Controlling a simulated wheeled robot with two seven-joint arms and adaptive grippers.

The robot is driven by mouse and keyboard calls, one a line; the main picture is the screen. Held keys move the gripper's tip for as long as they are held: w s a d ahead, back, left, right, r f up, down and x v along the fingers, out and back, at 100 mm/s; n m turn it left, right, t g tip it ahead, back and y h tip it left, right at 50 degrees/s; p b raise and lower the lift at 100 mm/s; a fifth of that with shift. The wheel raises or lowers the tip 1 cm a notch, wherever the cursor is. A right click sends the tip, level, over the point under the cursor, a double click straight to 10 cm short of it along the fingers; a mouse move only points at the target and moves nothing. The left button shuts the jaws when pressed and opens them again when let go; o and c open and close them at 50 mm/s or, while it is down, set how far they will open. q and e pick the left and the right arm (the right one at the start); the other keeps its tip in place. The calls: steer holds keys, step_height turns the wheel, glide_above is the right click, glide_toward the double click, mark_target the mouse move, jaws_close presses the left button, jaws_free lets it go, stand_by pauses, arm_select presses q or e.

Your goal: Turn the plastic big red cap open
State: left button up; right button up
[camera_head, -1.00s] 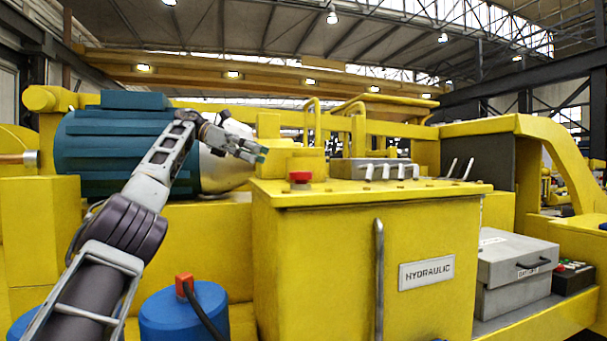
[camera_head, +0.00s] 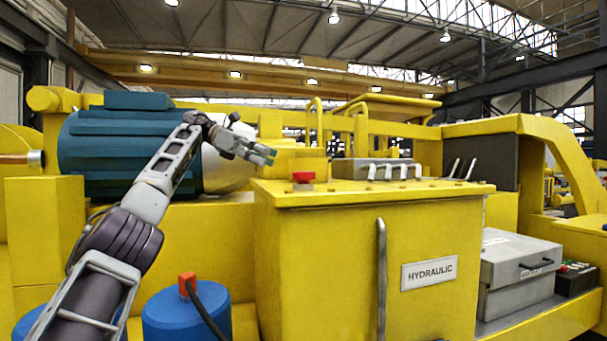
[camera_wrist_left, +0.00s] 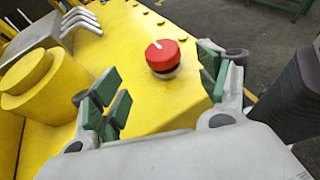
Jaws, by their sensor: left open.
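The big red cap (camera_head: 303,176) sits on a short grey neck on top of the yellow hydraulic tank (camera_head: 330,250), near its left end. In the left wrist view the cap (camera_wrist_left: 163,55) is round, with a white line on its top. My left gripper (camera_head: 266,156) is open and empty, to the left of the cap and a little higher, apart from it. In the left wrist view its green-padded fingers (camera_wrist_left: 160,98) stand wide apart, with the cap beyond the gap between them. My right gripper is not in view.
A teal motor (camera_head: 120,150) lies behind my left arm. A vertical grey handle (camera_head: 381,280) is on the tank's front.

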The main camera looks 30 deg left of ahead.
mark_target(303, 178)
arm_select(q)
steer(key=shift+x, duration=5.9)
steer(key=shift+s+f, duration=0.1)
steer(key=shift+c, duration=0.4)
steer(key=c, duration=0.9)
